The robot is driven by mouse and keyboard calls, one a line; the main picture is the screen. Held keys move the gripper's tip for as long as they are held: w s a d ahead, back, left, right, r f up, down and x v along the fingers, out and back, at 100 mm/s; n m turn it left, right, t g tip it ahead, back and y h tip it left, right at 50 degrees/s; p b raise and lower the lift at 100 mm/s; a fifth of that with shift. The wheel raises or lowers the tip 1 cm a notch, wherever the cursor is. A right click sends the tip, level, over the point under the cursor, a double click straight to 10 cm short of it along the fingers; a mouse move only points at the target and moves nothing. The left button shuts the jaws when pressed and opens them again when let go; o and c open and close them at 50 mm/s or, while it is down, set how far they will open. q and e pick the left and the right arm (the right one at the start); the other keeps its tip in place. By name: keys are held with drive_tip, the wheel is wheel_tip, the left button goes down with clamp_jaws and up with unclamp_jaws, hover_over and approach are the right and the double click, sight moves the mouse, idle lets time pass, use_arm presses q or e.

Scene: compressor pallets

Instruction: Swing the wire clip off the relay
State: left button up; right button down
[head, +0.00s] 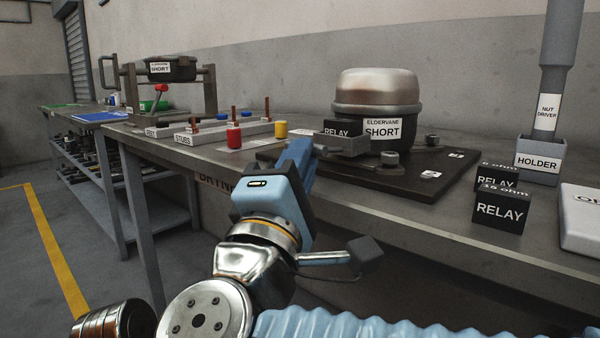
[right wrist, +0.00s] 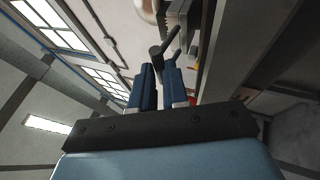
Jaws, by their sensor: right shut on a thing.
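The compressor (head: 376,95), a domed metal can labelled ELDERVANE SHORT, stands on a dark base plate (head: 415,180). A black relay (head: 336,128) sits at its left side, behind a grey tray-like bracket (head: 348,145). My right gripper (head: 302,150) reaches up to the left end of this bracket. In the right wrist view its two blue fingers (right wrist: 160,82) are closed around a dark, thin bar, seemingly the wire clip (right wrist: 172,42). The clip's exact position against the relay is hidden by the gripper in the head view. My left gripper is not in view.
Two loose relays (head: 500,212) stand right of the base plate, near the grey holder (head: 539,160) with the nut driver (head: 547,110). The bench front edge runs just below my gripper.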

idle(0.4)
drive_tip(key=c, duration=1.1)
unclamp_jaws()
drive_tip(key=shift+w+f, duration=0.1)
drive_tip(key=v, duration=1.4)
